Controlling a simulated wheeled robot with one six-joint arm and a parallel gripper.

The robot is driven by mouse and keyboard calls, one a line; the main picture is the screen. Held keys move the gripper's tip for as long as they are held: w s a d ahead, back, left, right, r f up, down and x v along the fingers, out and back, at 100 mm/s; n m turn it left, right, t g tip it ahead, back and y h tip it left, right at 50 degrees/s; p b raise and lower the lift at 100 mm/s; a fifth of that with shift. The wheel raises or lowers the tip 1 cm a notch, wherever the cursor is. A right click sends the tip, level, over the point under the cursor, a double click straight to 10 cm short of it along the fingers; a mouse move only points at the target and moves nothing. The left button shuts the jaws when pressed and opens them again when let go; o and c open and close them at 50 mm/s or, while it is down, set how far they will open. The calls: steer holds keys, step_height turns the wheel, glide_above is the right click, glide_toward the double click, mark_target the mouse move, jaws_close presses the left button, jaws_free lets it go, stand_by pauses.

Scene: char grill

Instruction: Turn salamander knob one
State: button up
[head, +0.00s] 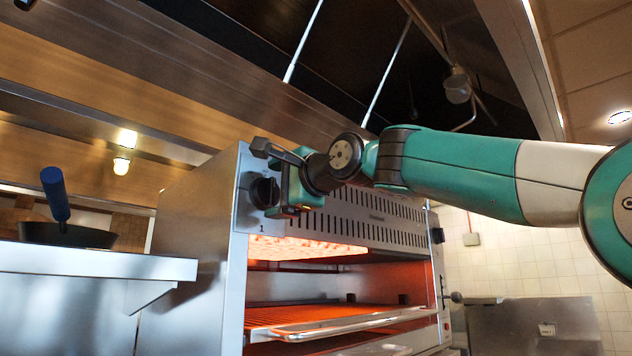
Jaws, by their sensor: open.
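Salamander knob one (264,192) is a round black knob on the front panel's left end, with a "1" printed below it. The salamander (197,215) is a steel grill with a slotted upper front and a glowing orange inside. My gripper (274,178) is open and close to the knob, coming from the right. One dark finger reaches above the knob and the other shows at its lower right. I cannot tell whether either finger touches the knob. Part of the knob's right side is hidden by the gripper.
A rack with a steel front bar (340,325) sticks out below the glowing opening. Another knob (437,236) is at the panel's right end. A steel shelf (90,262) at left holds a dark pan with a blue handle (55,192). Thin rods hang above the grill.

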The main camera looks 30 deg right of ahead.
steer(key=b+v, duration=0.5)
steer(key=v, duration=1)
steer(key=shift+s, duration=0.3)
steer(key=shift+d, duration=0.1)
steer(key=w+a+f+n+g+b, duration=0.1)
steer(key=a+f+n+g+b, duration=0.15)
steer(key=f, duration=0.85)
steer(key=w+a+f+n+g+b, duration=0.1)
steer(key=a+f+n+g+b, duration=0.2)
steer(key=f, duration=0.7)
steer(key=w+a+f+n+g+b, duration=0.1)
steer(key=f+n+g, duration=0.25)
steer(key=f, duration=0.75)
steer(key=s+a+f+n+g+b, duration=0.1)
steer(key=s+f+n, duration=0.3)
steer(key=f, duration=0.6)
steer(key=s+a+f+n+g+h+b, duration=0.1)
steer(key=s+f+n+g+b, duration=0.1)
steer(key=s+f+n+g, duration=0.2)
steer(key=s+a+f+n+g+b, duration=0.1)
steer(key=s+f+n+g, duration=0.2)
steer(key=s+f, duration=0.6)
step_height(320, 180, down, 8)
steer(key=shift+s+f+n, duration=0.2)
steer(key=shift+s+n, duration=0.15)
steer(key=shift+n, duration=0.55)
